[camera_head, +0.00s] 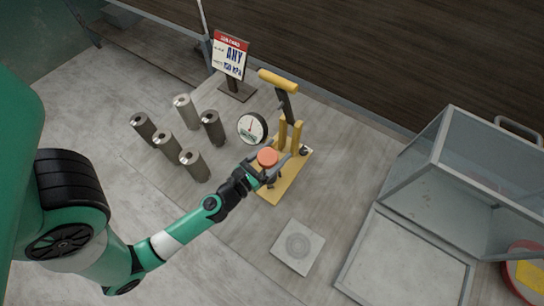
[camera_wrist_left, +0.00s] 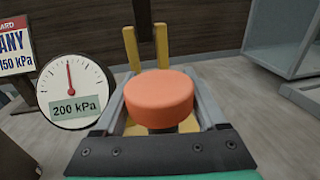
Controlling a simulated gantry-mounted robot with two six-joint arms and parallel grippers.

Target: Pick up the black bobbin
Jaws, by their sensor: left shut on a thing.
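No clearly black bobbin shows. Several grey cylinders with holes in their tops stand upright left of centre in the head view; the darkest are one at the far left (camera_head: 143,127) and one nearest the gauge (camera_head: 212,128). My left gripper (camera_head: 268,172) is away from them, at the yellow press. It is shut on an orange-topped piece (camera_head: 267,157). In the left wrist view the orange top (camera_wrist_left: 159,98) sits between my fingers (camera_wrist_left: 160,105), with a dark stem partly hidden below it. I cannot tell whether this piece is fixed to the press.
The yellow press (camera_head: 278,190) has a raised lever. A round gauge (camera_head: 252,127) reads 200 kPa in the wrist view. A sign (camera_head: 230,56) stands behind. A square plate (camera_head: 298,246) lies in front; a clear-sided box (camera_head: 440,190) is at right. Table front-left is clear.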

